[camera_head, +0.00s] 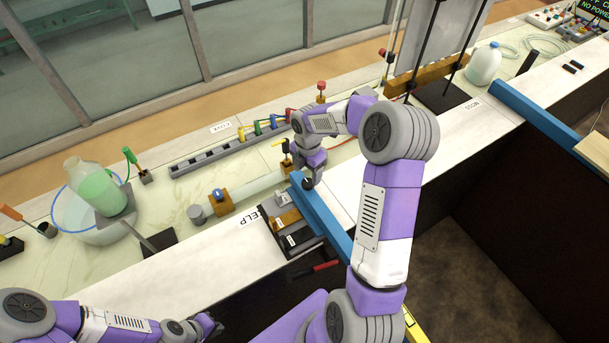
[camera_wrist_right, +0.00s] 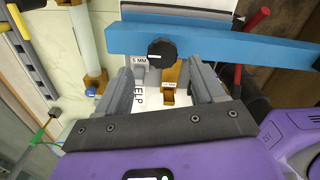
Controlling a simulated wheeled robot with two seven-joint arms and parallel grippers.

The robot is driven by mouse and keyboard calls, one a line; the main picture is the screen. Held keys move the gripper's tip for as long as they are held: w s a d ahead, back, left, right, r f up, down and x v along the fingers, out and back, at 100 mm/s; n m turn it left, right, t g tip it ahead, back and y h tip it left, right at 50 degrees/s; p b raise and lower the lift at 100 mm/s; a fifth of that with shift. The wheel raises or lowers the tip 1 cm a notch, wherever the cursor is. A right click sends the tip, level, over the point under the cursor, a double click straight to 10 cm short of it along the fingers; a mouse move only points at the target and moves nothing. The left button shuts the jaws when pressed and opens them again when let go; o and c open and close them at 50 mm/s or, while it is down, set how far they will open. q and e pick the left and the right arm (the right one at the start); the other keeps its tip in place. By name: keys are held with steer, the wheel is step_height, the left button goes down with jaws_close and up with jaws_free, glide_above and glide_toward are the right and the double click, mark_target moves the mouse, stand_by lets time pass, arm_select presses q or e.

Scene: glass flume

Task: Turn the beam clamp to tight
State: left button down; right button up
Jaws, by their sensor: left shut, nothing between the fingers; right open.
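The beam clamp shows as a black ridged knob (camera_wrist_right: 162,53) on the side of a blue beam (camera_wrist_right: 235,48) in the right wrist view. In the head view the blue beam (camera_head: 325,218) runs across the bench's front edge, with the dark knob (camera_head: 308,184) near its far end. My right gripper (camera_wrist_right: 160,72) is open. Its two grey fingers point toward the beam, with the knob between their lines near the tips; I cannot tell whether they touch it. In the head view my right wrist is above the beam's far end. My left gripper (camera_head: 212,326) is shut and empty at the bottom left.
Labelled blocks, one marked 5 MM (camera_wrist_right: 139,61), lie beside the beam. A red-handled tool (camera_head: 315,270) is near the front edge.

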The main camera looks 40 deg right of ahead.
mark_target(308, 182)
steer(key=f, duration=0.3)
steer(key=shift+s+f, duration=0.3)
steer(key=shift+f, duration=0.05)
steer(key=shift+w+f, duration=0.2)
steer(key=shift+f, duration=0.2)
steer(key=shift+s, duration=0.1)
steer(key=shift+s, duration=0.1)
steer(key=shift+c, duration=0.5)
steer(key=c, duration=1)
